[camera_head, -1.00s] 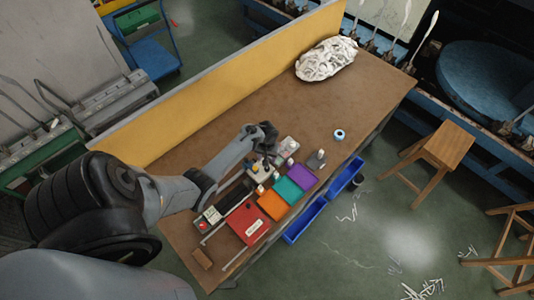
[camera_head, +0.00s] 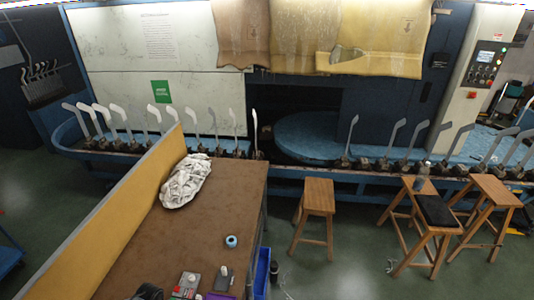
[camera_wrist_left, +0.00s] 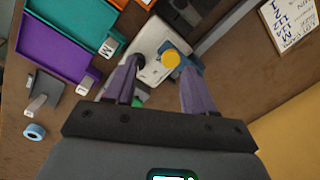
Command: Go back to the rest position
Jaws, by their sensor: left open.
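My left gripper (camera_wrist_left: 160,66) is open in the left wrist view, its two purple-grey fingers spread apart with nothing held between them. It hangs over the brown worktable, just by a pale box with a yellow knob (camera_wrist_left: 171,58). How far it is above the box I cannot tell. In the head view only a dark piece of my left arm shows at the bottom edge. My right gripper is in neither view.
A purple tray (camera_wrist_left: 48,58), a teal tray (camera_wrist_left: 80,20) and a blue-and-white roll (camera_wrist_left: 35,132) lie near the gripper. Wooden stools (camera_head: 318,195) stand right of the table.

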